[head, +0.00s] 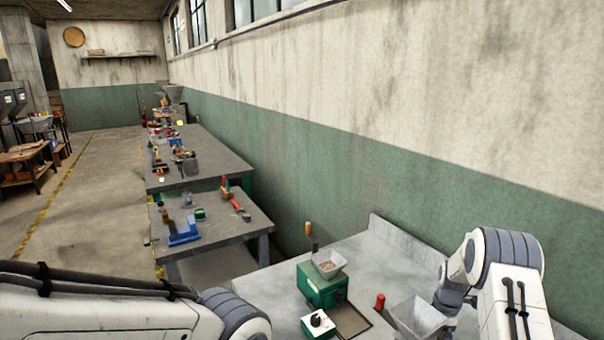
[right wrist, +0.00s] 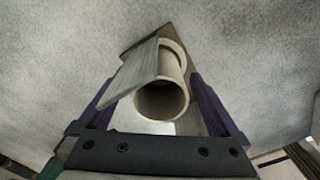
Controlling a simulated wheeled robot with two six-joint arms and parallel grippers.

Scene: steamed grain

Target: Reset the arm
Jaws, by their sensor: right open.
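In the head view my right arm comes in at the right, over the grey worktable (head: 375,245). A grey metal scoop or hopper (head: 412,318) sits by its end, partly cut off by the lower edge. In the right wrist view the dark purple fingers of my right gripper (right wrist: 155,100) stand apart. A metal scoop with a hollow pale tube (right wrist: 162,100) lies between them; I cannot tell whether they touch it. Only a link of my left arm shows at the lower left of the head view; its gripper is out of view.
A green device (head: 318,290) with a metal pan (head: 328,263) of grain-like bits stands on the worktable, with a red-topped object (head: 380,302) to its right. The wall (head: 400,170) runs close behind. Other benches (head: 225,220) with tools stand farther left, beside open floor.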

